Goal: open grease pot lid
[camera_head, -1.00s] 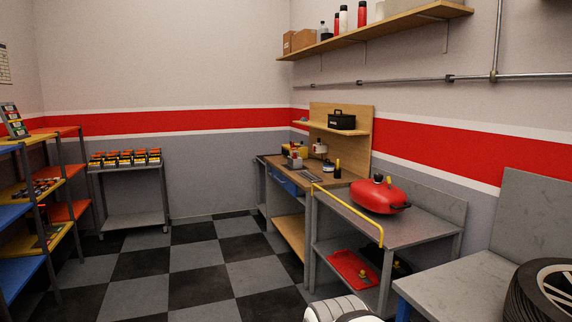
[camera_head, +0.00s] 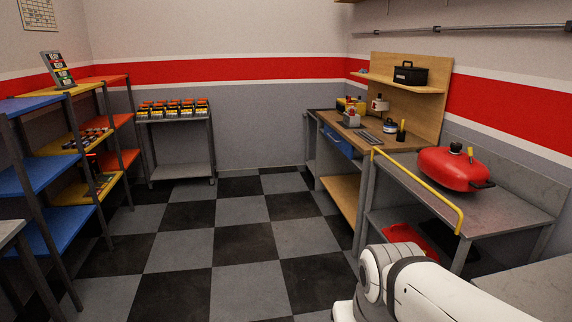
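A large red pot-like vessel (camera_head: 452,170) with a dark knob on top (camera_head: 456,148) and dark side handles stands on the grey metal bench (camera_head: 515,205) at the right. Its top looks closed. A small white tin with a blue band (camera_head: 389,127) stands on the wooden workbench (camera_head: 347,127) further back. The pictures do not settle which of these is the grease pot. My white arm shows at the bottom right, in front of the grey bench. My gripper is out of the picture.
A yellow rail (camera_head: 420,190) edges the grey bench's near side. A red tray (camera_head: 403,234) lies on its lower shelf. A coloured shelf rack (camera_head: 40,172) stands left, a cart of batteries (camera_head: 175,122) at the back. The checkered floor (camera_head: 235,235) between is clear.

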